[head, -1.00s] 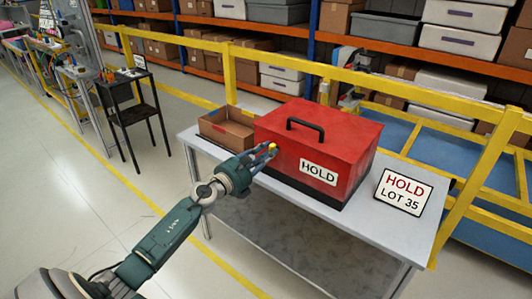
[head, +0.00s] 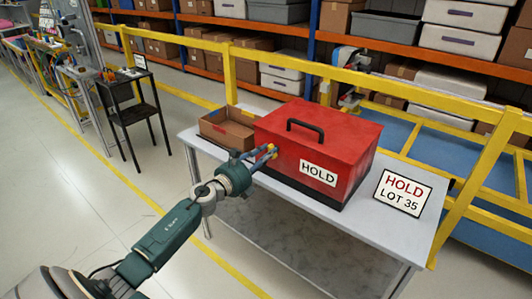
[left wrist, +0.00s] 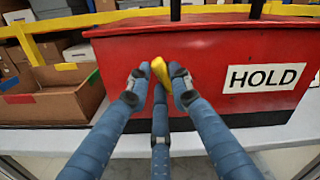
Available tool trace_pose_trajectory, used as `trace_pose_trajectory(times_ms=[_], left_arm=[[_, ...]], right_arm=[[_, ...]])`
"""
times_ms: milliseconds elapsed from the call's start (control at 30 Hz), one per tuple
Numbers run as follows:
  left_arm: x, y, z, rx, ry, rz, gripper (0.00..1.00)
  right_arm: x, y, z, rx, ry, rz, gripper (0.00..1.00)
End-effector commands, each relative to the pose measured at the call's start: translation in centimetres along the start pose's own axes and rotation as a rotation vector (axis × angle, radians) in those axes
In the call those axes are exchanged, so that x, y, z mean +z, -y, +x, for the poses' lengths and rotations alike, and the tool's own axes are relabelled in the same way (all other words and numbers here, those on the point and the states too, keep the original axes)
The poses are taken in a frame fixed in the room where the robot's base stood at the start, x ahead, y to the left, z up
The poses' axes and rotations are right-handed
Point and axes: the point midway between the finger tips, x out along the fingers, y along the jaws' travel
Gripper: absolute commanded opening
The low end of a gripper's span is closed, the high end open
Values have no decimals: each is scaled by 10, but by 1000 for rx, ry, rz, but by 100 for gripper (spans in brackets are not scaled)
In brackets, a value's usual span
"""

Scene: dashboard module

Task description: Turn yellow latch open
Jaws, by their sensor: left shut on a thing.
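The yellow latch (left wrist: 160,71) is on the front face of the red box (head: 340,130), left of the HOLD label (left wrist: 265,77). My left gripper (head: 269,152) is at the box front. In the left wrist view, its blue fingers (left wrist: 157,84) are closed around the latch, which shows tilted between the fingertips. The latch's base is partly hidden by the fingers. The box lid is down, with a black handle (head: 305,129) on top. My right gripper is in neither view.
An open cardboard box (head: 228,127) stands left of the red box on the grey table (head: 370,205). A yellow railing (head: 290,63) runs behind the table.

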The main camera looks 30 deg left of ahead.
Motion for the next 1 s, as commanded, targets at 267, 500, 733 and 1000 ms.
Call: trace_pose_trajectory(times_ms=[267, 500, 733, 1000], left_arm=[[-1, -1, 0, 1, 0, -264, 0], [-2, -2, 0, 2, 1, -491, 0], [-3, -2, 0, 2, 1, -706, 0], [-5, -2, 0, 1, 1, -919, 0]], right_arm=[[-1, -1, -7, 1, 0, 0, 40], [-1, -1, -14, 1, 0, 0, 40], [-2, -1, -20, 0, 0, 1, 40], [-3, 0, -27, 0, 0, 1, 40]])
